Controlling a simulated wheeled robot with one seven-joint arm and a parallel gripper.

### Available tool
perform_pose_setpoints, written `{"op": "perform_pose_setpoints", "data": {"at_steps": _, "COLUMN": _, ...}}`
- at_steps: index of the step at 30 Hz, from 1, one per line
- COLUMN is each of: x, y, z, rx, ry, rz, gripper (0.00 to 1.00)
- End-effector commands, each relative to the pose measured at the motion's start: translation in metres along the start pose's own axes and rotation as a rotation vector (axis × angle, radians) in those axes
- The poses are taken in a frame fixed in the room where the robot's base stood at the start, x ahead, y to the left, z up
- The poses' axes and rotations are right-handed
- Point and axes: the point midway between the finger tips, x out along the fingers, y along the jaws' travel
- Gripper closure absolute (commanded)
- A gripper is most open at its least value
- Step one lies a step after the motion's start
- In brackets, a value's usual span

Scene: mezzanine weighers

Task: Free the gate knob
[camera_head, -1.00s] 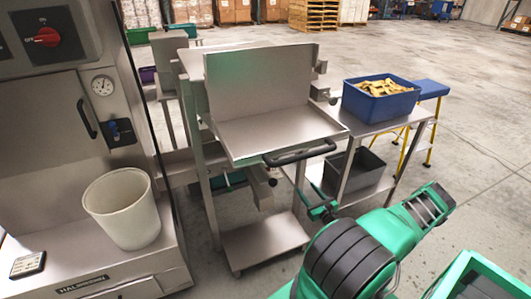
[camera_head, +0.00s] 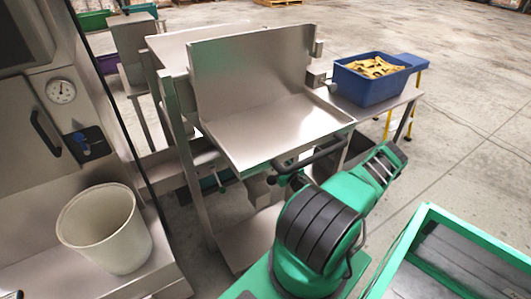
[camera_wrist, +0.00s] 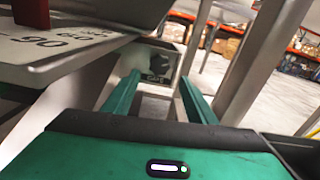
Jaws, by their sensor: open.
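My gripper (camera_wrist: 160,77) is open, with its two green fingers pointing forward in the wrist view. Beyond the fingertips, roughly between them, is a dark knob-like part (camera_wrist: 158,70) on a pale metal plate; it is small and blurred, so I cannot tell whether it is the gate knob or what holds it. No contact with it can be made out. In the head view, the weigher with its steel tray (camera_head: 262,140) stands in front of me.
A plate with printed numbers (camera_wrist: 65,40) and a red part (camera_wrist: 32,12) are close at the wrist view's upper left. Steel legs stand at right. A white bucket (camera_head: 105,230) is at left; a blue bin (camera_head: 365,85) stands on the right table. Open floor lies beyond.

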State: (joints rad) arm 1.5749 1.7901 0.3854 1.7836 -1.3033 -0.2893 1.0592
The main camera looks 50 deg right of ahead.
Motion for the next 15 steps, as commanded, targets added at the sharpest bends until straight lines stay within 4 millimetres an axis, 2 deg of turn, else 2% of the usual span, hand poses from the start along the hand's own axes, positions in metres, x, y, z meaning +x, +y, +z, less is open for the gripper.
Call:
{"op": "perform_pose_setpoints", "data": {"at_steps": 6, "x": 0.039, "y": 0.003, "z": 0.001, "rx": -0.001, "ry": -0.002, "rz": 0.004, "gripper": 0.49}}
{"op": "perform_pose_setpoints", "data": {"at_steps": 15, "x": 0.065, "y": 0.004, "z": 0.001, "rx": 0.001, "ry": -0.002, "rz": 0.004, "gripper": 0.49}}
